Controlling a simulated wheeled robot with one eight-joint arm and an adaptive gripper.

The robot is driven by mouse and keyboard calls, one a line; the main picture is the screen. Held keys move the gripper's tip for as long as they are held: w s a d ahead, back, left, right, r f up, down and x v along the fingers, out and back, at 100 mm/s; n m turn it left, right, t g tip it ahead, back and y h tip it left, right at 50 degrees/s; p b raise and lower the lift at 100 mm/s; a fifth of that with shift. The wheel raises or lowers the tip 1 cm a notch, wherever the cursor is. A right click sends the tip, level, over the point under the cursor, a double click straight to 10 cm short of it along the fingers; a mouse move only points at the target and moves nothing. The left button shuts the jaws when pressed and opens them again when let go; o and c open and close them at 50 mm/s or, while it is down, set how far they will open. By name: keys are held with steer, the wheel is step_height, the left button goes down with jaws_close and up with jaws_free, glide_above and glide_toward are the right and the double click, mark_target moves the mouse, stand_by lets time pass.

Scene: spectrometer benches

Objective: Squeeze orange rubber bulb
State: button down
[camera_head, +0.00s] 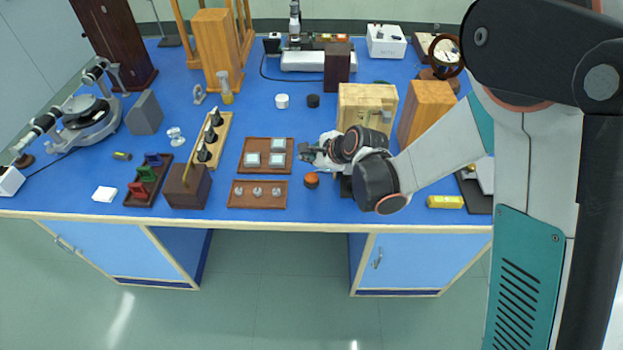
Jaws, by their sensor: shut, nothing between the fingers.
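A small round orange thing (312,178), which looks like the rubber bulb, sits on the blue bench near its front edge, just right of the lower brown tray. Its lower part looks darker. My gripper (304,153) is shut and empty. It points left, a little behind and above the bulb in the picture, and does not appear to touch it. My arm reaches in from the right and hides part of the bench right of the bulb.
Brown trays (243,165) with small pale pieces lie left of the gripper. A wooden box (358,100) and an orange-brown block (425,108) stand behind my arm. A yellow item (445,202) lies right. The bench front left of center has free room.

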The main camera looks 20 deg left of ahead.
mark_target(310, 177)
steer(key=shift+f+b, duration=1.3)
steer(key=shift+f, duration=0.75)
steer(key=shift+f+b, duration=0.4)
steer(key=shift+b, duration=0.1)
steer(key=shift+f+b, duration=0.6)
stand_by(0.5)
steer(key=shift+r, duration=0.1)
steer(key=shift+r+p, duration=0.65)
steer(key=shift+r, duration=0.35)
steer(key=shift+r+p, duration=1.55)
steer(key=shift+r, duration=0.95)
